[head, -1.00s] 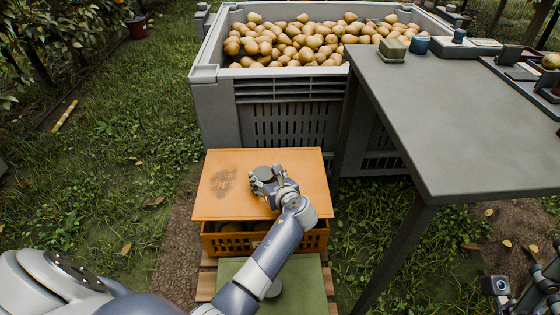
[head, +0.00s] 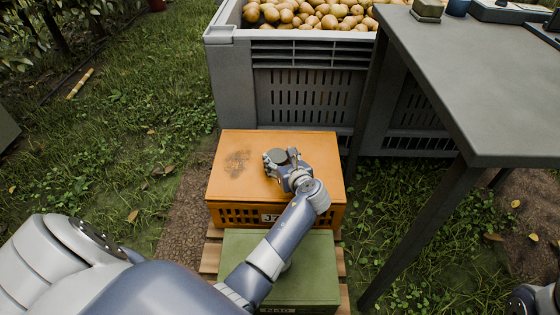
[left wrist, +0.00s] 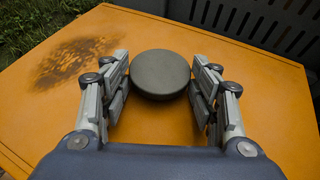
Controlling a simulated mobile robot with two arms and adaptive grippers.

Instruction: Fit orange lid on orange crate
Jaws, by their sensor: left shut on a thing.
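The orange lid (head: 225,185) is a flat panel with a dark smudge and a round grey knob (left wrist: 160,72). It lies over the orange crate (head: 235,216), with its front edge along the crate's top and no clear gap between them. My left gripper (head: 284,160) is shut on the knob, one finger pad on each side, as the left wrist view also shows. The crate's slatted front and part of a label show below the lid; its inside is hidden. Only a dark bit of my right arm or gripper (head: 524,298) shows at the bottom right corner.
A green box (head: 305,268) stands just in front of the crate, on wooden slats (head: 211,258).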

